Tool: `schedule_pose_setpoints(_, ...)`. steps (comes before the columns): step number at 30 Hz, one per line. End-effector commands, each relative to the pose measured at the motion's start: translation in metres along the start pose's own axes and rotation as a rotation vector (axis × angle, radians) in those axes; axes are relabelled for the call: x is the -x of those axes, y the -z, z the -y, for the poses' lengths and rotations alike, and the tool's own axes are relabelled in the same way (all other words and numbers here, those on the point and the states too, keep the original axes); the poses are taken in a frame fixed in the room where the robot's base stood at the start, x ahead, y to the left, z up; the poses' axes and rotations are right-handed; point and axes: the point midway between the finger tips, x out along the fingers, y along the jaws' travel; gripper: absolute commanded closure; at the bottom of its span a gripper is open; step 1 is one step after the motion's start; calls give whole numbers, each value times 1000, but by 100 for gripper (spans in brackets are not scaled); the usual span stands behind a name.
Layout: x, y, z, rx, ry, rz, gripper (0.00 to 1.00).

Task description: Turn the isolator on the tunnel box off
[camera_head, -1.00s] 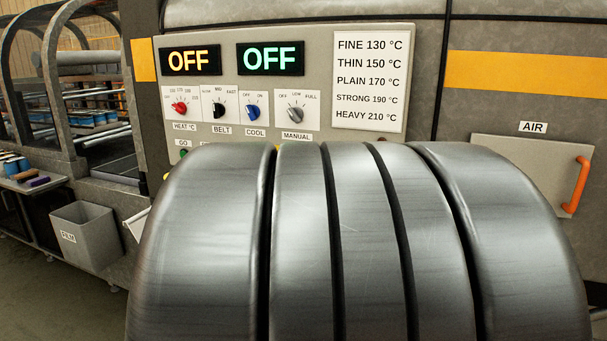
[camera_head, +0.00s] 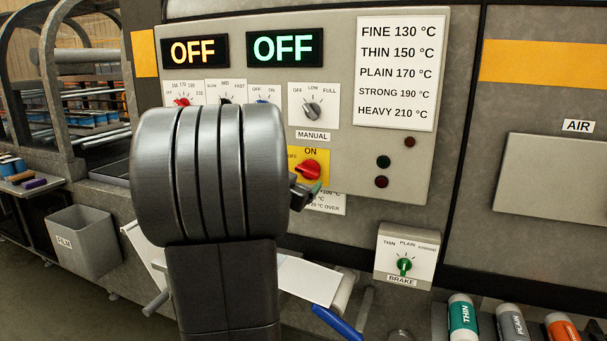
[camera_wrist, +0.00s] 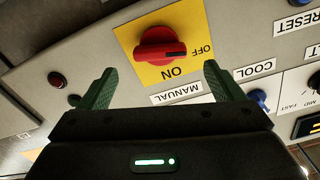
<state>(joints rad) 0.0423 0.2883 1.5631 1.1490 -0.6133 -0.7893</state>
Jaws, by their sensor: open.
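The isolator is a red rotary knob (camera_head: 308,171) on a yellow plate marked ON and OFF, on the grey tunnel box panel (camera_head: 345,175). It shows large in the wrist view (camera_wrist: 160,48), where the panel appears turned over. There the knob's dark mark points right, towards the word OFF. My gripper (camera_wrist: 158,85) is open and empty, its green fingers either side of and short of the knob, not touching it. In the head view the fingertips (camera_head: 306,192) show just below the knob; my wrist hides part of the panel to the left.
A MANUAL knob (camera_head: 312,109) sits above the isolator. Both displays (camera_head: 286,47) read OFF. A brake box (camera_head: 405,257) juts out lower right, above several labelled rolls (camera_head: 462,318). A white sheet (camera_head: 308,281) lies below my wrist. A film bin (camera_head: 85,241) stands at left.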

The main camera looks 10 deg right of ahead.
Motion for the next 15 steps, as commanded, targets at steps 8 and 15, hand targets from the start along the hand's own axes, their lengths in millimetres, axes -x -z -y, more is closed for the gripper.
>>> schedule_pose_setpoints(8,-46,0,0,0,-1,0,13)
schedule_pose_setpoints(15,-57,0,0,0,1,0,13)
